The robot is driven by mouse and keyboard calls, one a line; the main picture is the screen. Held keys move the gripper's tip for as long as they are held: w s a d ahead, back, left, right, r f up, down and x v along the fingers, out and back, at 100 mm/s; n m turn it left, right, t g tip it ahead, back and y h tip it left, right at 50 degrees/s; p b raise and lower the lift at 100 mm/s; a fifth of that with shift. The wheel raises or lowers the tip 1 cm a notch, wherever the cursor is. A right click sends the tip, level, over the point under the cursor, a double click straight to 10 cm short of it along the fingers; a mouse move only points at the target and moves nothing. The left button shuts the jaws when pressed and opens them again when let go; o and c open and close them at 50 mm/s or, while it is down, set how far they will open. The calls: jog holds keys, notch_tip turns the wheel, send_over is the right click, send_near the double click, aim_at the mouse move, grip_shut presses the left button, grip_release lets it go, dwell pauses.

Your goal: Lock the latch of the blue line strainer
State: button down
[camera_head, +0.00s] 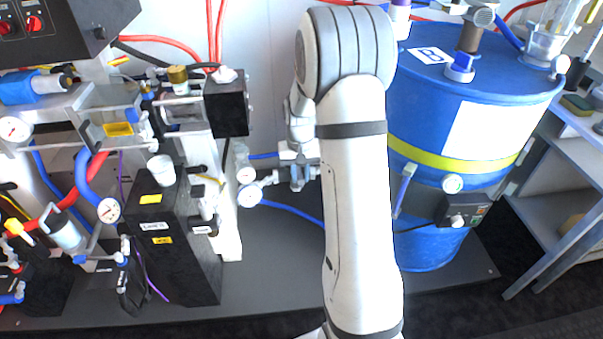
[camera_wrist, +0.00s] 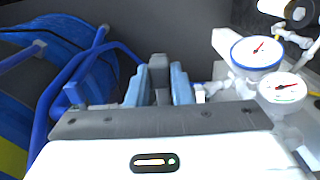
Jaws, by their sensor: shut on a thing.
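My gripper (camera_wrist: 160,82) shows in the wrist view with its two blue-grey fingers close together. They are shut on a narrow dark grey piece (camera_wrist: 158,62), which stands upright between them. It may be the strainer's latch, but I cannot tell its position. The strainer's body cannot be made out, as the gripper's housing covers much of the area below the fingers. In the head view, my gripper (camera_head: 301,176) is low behind my arm, beside the blue line (camera_head: 292,212), and too small to show its grip.
Two pressure gauges (camera_wrist: 257,52) stand close to the right of my gripper in the wrist view. Blue hoses (camera_wrist: 62,78) and the blue drum (camera_wrist: 22,108) are at left. A black tank (camera_head: 165,235) stands left in the head view. Dark floor lies between it and the drum.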

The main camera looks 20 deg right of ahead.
aim_at(300, 176)
jog(key=c, duration=1.3)
grip_release()
jog(key=shift+r+p, duration=0.7)
jog(key=shift+r, duration=3.2)
